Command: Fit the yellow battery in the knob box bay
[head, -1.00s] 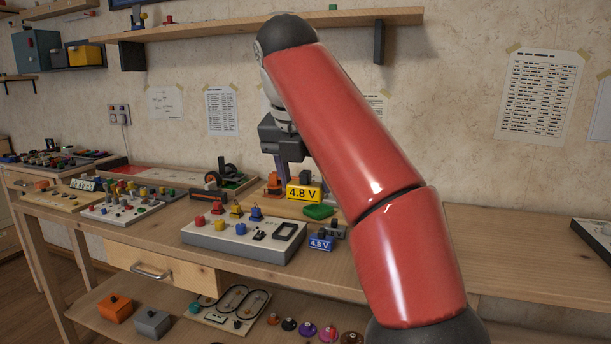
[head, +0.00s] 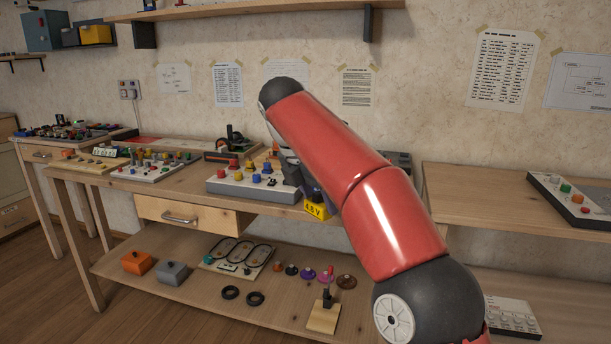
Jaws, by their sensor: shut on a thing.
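The yellow battery (head: 317,211), marked 4.8 V, hangs tilted at the front edge of the bench, just right of the knob box. My gripper (head: 313,196) is shut on it, largely hidden behind my red arm. The knob box (head: 240,190) is a pale panel on a grey base with red, yellow and blue knobs and small black parts on top. It sits at the bench's front edge. Its right end, where the bay lies, is covered by my wrist and cannot be made out.
Boards with pegs and knobs (head: 152,165) fill the bench left of the knob box. A drawer (head: 195,214) is below. The lower shelf (head: 200,281) holds orange and grey boxes, a track board, rings and discs. The bench (head: 500,205) to the right is mostly clear.

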